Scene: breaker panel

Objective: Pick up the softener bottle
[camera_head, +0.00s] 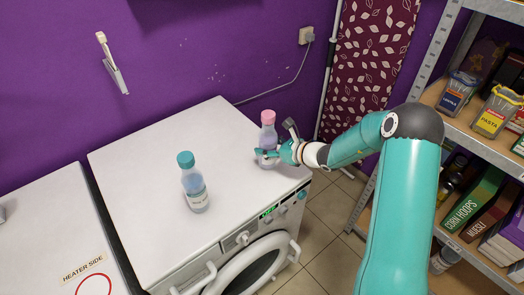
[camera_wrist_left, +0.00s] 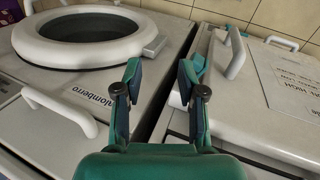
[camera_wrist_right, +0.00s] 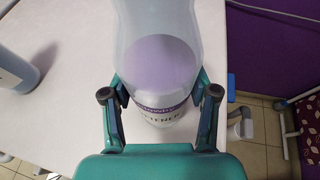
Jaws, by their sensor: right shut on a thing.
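The softener bottle (camera_head: 267,137) has a pink cap and pale purple contents. It is upright over the right part of the washing machine's white top (camera_head: 150,160); I cannot tell whether its base touches. My right gripper (camera_head: 267,154) is shut around its lower body. In the right wrist view the bottle (camera_wrist_right: 160,55) sits between the fingers of the right gripper (camera_wrist_right: 160,90), with part of its label showing. My left gripper (camera_wrist_left: 158,75) is open and empty in the left wrist view, above the fronts of the machines. It is not in the head view.
A clear bottle with a teal cap (camera_head: 194,184) stands left of the softener bottle on the same top. A second white machine (camera_head: 50,225) is at the left. A shelf (camera_head: 455,125) with food packages stands at the right. The top's back left is clear.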

